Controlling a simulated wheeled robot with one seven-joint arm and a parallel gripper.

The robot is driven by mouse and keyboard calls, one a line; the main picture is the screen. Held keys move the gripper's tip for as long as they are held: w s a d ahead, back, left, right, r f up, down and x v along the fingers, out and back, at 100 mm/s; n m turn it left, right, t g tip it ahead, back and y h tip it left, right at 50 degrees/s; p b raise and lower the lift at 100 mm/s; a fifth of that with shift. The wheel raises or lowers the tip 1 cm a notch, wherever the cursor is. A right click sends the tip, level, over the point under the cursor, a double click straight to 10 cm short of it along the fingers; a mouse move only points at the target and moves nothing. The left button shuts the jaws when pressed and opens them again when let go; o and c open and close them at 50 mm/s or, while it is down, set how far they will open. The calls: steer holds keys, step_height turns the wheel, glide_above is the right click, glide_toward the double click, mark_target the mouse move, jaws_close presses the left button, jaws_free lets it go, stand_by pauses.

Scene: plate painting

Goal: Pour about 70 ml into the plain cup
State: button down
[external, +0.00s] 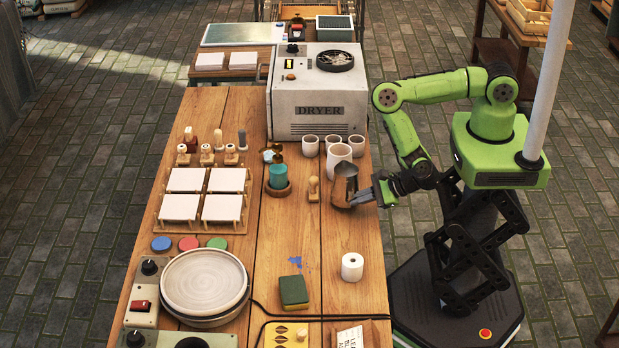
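A brown, metallic-looking jug (343,194) is at the right side of the wooden table, just in front of the pale cups. My gripper (362,196) is at the jug's right side, its fingers overlapping the jug in this view. Whether they are closed on it is too small to tell. The jug looks tilted, but I cannot tell if it touches the table. A larger pale cup (337,161) stands right behind the jug. Smaller pale cups stand behind that, at left (310,148), middle (333,142) and right (356,147). I cannot tell which is the plain one. No liquid shows.
A grey dryer (318,100) stands behind the cups. A wooden stamp (313,190) and a teal item on a round wooden base (278,188) are left of the jug. Bare table (345,225) lies between jug and roll.

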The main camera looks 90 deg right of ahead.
steer(key=shift+s+a+f, duration=0.1)
steer(key=shift+s+f, duration=0.15)
steer(key=shift+f, duration=0.1)
steer(key=shift+r, duration=0.1)
steer(key=shift+w+d+r+m+y, duration=0.1)
steer(key=shift+d+r+m+y, duration=0.5)
steer(key=shift+r, duration=0.35)
steer(key=d+r+m+y, duration=0.1)
steer(key=r, duration=0.1)
steer(key=d+r+m+y, duration=0.1)
steer(key=d+r, duration=0.1)
steer(key=r, duration=0.1)
steer(key=d+r+y, duration=0.1)
steer(key=d+r, duration=0.1)
steer(key=r, duration=0.1)
steer(key=shift+w+r+m+g, duration=0.1)
steer(key=shift+w+m+g, duration=0.2)
steer(key=shift+m+g, duration=0.1)
steer(key=shift+w+d+r+m+y+p, duration=0.1)
steer(key=shift+d+r+m+y+p, duration=0.65)
steer(key=shift+r+y+p, duration=0.25)
steer(key=shift+w+d+r+m+y+p, duration=0.1)
steer(key=shift+d+r+m+y+p, duration=0.55)
steer(key=shift+d+r+y+p, duration=0.35)
steer(key=shift+a+r, duration=0.1)
steer(key=shift+a, duration=0.05)
